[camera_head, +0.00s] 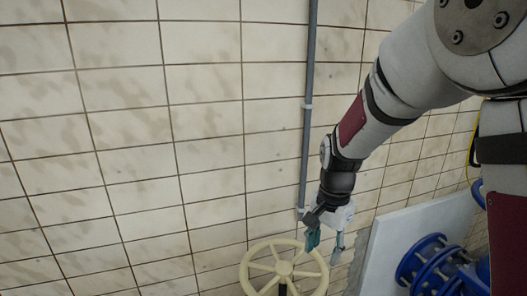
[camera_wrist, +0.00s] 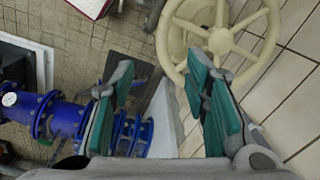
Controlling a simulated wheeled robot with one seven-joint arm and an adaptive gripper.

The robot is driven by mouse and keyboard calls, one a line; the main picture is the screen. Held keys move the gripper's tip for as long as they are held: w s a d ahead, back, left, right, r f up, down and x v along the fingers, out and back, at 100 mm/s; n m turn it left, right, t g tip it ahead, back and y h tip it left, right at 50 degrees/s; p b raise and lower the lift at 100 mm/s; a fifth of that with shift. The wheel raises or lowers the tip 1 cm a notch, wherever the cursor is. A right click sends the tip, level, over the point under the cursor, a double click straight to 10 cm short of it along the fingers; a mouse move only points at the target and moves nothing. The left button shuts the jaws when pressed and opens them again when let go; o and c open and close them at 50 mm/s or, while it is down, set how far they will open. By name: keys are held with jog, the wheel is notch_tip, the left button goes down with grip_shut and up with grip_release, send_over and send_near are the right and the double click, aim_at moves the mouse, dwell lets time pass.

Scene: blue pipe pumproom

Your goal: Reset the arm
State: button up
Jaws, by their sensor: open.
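My gripper (camera_head: 325,240) hangs from my arm in front of the tiled wall in the head view. In the wrist view my gripper (camera_wrist: 160,110) shows two teal-padded fingers spread apart, with nothing between them. A cream spoked handwheel (camera_head: 284,268) is just below and left of the fingers in the head view. The handwheel also shows in the wrist view (camera_wrist: 219,41), at the top, beyond the right finger. I see no contact between gripper and wheel.
A grey vertical pipe (camera_head: 308,100) runs down the tiled wall (camera_head: 120,130). Blue flanged pipework (camera_head: 432,262) stands at the lower right beside a pale slanted panel (camera_head: 400,235). A round gauge (camera_wrist: 9,99) sits at the left of the wrist view. The wall's left side is clear.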

jog(key=s+d+r+n+t, duration=0.2)
jog(key=s+r+n, duration=0.3)
jog(key=s+r, duration=0.3)
jog(key=s+d+r+n+t, duration=0.2)
jog(key=s+r+n, duration=0.3)
jog(key=s, duration=0.8)
jog(key=shift+s+r+t, duration=0.2)
jog(key=shift+r+t, duration=0.5)
jog(key=shift+r, duration=0.8)
jog(key=shift+d, duration=0.1)
